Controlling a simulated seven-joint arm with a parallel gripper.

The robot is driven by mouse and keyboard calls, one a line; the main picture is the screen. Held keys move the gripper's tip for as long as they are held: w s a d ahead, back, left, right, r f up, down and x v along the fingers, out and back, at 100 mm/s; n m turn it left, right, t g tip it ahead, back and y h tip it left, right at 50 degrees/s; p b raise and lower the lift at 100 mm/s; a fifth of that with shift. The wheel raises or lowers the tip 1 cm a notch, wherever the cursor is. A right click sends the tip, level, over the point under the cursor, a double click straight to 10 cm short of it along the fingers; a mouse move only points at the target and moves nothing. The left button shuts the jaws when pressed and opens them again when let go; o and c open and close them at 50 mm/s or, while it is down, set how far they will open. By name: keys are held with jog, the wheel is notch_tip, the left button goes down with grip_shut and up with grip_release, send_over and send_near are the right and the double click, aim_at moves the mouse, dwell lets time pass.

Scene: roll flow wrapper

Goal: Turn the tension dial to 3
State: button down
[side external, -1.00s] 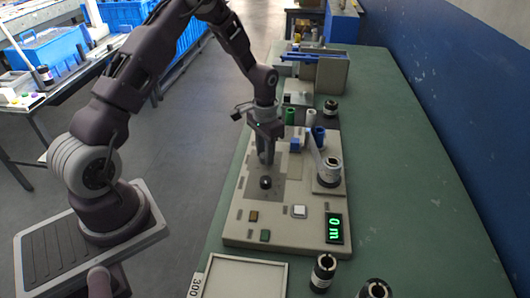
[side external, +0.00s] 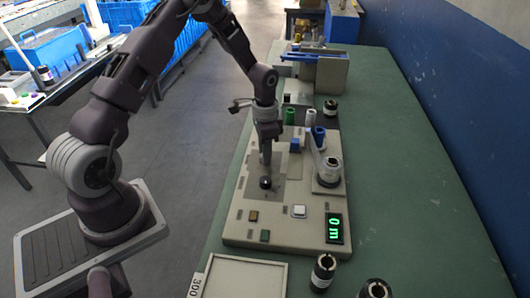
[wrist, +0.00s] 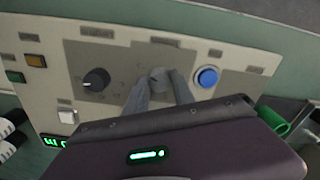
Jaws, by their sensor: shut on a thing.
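My gripper (wrist: 157,90) points down at the grey panel (wrist: 50,60), its two fingers shut on a small grey round dial (wrist: 158,74). The fingers hide much of this dial, and I cannot read its scale or setting. In the side external view my gripper (side external: 266,160) stands over the panel, behind a black knob (side external: 265,183). The black knob also shows in the wrist view (wrist: 97,79), left of the fingers and apart from them, with faint marks around it. The label plates are too blurred to read.
A blue button (wrist: 207,76) sits right of the fingers. A green display (side external: 335,228) reads "0 m". Coloured buttons and a pale tray (side external: 240,278) lie nearer the front. The right of the green table is clear.

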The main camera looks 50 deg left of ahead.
jog(key=c, duration=1.1)
grip_release()
jog(key=shift+o, duration=0.2)
notch_tip(320, 180, up, 7)
jog(key=shift+r, duration=0.1)
